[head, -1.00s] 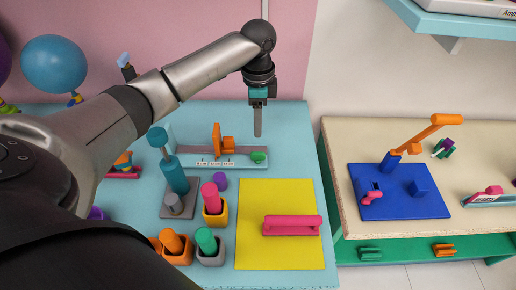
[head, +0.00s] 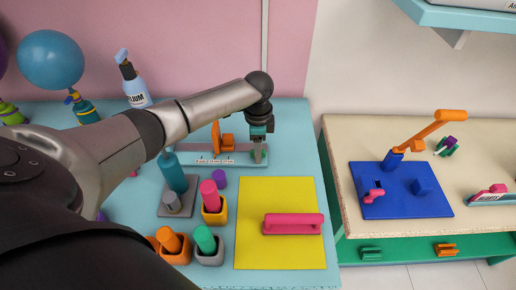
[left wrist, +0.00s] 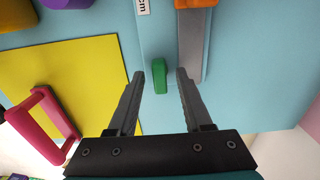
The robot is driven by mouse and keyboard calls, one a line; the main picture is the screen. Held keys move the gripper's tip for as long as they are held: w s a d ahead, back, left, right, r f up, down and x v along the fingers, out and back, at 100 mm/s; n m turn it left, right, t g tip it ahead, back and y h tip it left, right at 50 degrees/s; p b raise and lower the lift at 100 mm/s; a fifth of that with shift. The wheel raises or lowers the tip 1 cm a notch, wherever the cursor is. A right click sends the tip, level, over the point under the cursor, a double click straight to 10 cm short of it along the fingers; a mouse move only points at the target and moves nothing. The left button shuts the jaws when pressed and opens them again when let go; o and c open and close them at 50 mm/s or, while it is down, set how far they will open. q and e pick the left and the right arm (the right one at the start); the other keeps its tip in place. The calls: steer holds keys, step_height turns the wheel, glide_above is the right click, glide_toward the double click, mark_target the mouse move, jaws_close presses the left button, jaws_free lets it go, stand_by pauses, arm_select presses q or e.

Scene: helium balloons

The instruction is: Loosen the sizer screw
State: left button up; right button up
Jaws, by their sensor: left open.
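The sizer (head: 190,158) lies along the back of the light-blue table, a long pale-teal base with a grey rail, a scale strip and an upright orange piece (head: 222,138). Its screw is a green knob (left wrist: 159,77) at the right end. In the head view the knob is largely hidden by my left gripper (head: 257,155), which points down over that end. In the left wrist view my left gripper (left wrist: 160,74) is open and empty, with the knob showing in the gap between its fingertips. Whether the fingers are level with the knob I cannot tell. My right gripper is out of view.
A yellow mat (head: 300,190) with a pink handle (head: 292,224) lies in front. Several coloured pegs in cups and a teal cylinder (head: 173,170) stand left of it. A helium bottle (head: 134,85) and a blue balloon (head: 51,60) are at the back left.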

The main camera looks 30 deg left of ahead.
arm_select(q)
steer(key=c, duration=0.7)
jaws_close()
